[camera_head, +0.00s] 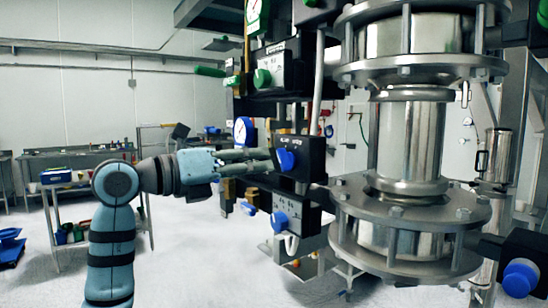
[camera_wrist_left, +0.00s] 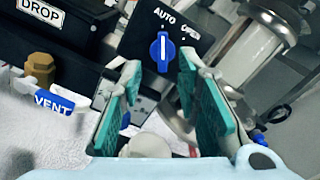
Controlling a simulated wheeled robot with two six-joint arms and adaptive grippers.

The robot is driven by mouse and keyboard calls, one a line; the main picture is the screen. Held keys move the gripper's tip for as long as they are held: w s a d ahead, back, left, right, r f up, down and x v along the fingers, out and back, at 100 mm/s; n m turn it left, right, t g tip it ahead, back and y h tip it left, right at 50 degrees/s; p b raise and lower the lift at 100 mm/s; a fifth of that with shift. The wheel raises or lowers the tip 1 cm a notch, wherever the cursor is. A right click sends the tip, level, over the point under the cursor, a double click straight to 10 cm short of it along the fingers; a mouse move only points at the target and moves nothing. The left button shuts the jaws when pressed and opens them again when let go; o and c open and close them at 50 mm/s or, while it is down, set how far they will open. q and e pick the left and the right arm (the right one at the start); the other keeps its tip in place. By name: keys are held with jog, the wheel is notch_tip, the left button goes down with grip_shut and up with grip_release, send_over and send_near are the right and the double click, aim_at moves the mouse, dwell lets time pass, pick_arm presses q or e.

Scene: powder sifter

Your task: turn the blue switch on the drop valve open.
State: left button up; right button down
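The blue switch (camera_head: 286,160) is on the front of a black valve box (camera_head: 312,158) beside the steel column. In the left wrist view the blue switch (camera_wrist_left: 163,52) stands upright on its panel, its white line roughly vertical between the words AUTO and OPEN. A DROP label (camera_wrist_left: 41,12) shows at the upper left. My left gripper (camera_head: 270,158) reaches in from the left, close to the switch. In the wrist view its green-padded fingers (camera_wrist_left: 161,66) are apart, with the switch showing between and beyond their tips. Contact cannot be told. My right gripper is not in view.
A second blue knob (camera_head: 279,219) sits below, and another blue knob (camera_head: 521,278) is at the lower right. A blue VENT lever (camera_wrist_left: 53,104) and brass fitting (camera_wrist_left: 42,69) lie left of the fingers. The steel column (camera_head: 408,140) stands to the right.

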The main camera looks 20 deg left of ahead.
aim_at(280, 161)
pick_arm(q)
jog(key=x, duration=0.4)
jog(key=shift+w+d+r+p, duration=0.1)
jog(key=shift+d+r+p, duration=0.1)
jog(key=shift+d+p, duration=0.15)
jog(key=shift+w+f, duration=0.1)
jog(key=shift+w, duration=0.1)
jog(key=shift+c, duration=0.4)
jog(key=shift+d, duration=0.1)
grip_shut()
